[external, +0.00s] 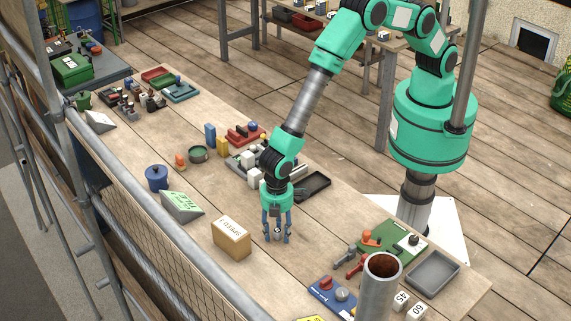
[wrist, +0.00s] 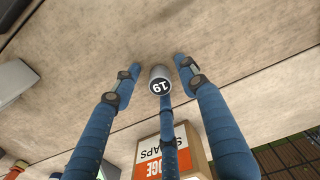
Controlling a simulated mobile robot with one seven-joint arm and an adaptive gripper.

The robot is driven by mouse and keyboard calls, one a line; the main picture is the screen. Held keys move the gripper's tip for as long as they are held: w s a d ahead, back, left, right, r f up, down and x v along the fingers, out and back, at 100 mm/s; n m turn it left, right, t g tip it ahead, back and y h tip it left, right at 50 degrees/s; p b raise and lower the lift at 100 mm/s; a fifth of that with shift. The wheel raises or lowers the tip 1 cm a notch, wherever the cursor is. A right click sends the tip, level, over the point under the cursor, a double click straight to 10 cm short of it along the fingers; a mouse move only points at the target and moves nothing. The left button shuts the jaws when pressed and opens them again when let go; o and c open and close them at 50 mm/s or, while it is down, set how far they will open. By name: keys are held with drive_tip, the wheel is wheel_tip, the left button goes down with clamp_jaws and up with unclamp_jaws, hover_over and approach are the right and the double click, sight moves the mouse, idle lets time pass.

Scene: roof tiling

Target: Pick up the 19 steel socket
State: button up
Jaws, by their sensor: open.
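The steel socket marked 19 (wrist: 160,78) stands on the wooden plank bench, a small grey cylinder with a dark numbered top. It also shows small in the external view (external: 278,234), between the fingers. My gripper (wrist: 155,72) is open around the socket, with blue fingers on its left and right and a gap on both sides. In the external view my gripper (external: 277,238) points down at the bench, its fingertips low near the surface. A third blue part crosses below the socket in the wrist view and hides a little of its near side.
A cardboard box (external: 231,239) stands close to the left of my gripper. An empty black tray (external: 312,186) lies behind to the right. A green board with tools (external: 392,243) and a grey tray (external: 433,272) are further right. Bare planks surround the socket.

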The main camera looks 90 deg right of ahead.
sight(279, 229)
idle(0.4)
clamp_jaws()
drive_tip(key=shift+r, duration=0.15)
drive_tip(key=shift+r, duration=0.85)
drive_tip(key=shift+s+d+r, duration=0.15)
drive_tip(key=shift+s+r, duration=0.05)
drive_tip(key=shift+r, duration=0.65)
drive_tip(key=s+d, duration=0.3)
drive_tip(key=s+d+r, duration=0.1)
drive_tip(key=s+d, duration=0.6)
drive_tip(key=s, duration=0.1)
drive_tip(key=shift+s+d+r, duration=0.1)
drive_tip(key=shift+d+r, duration=0.1)
drive_tip(key=shift+d, duration=0.15)
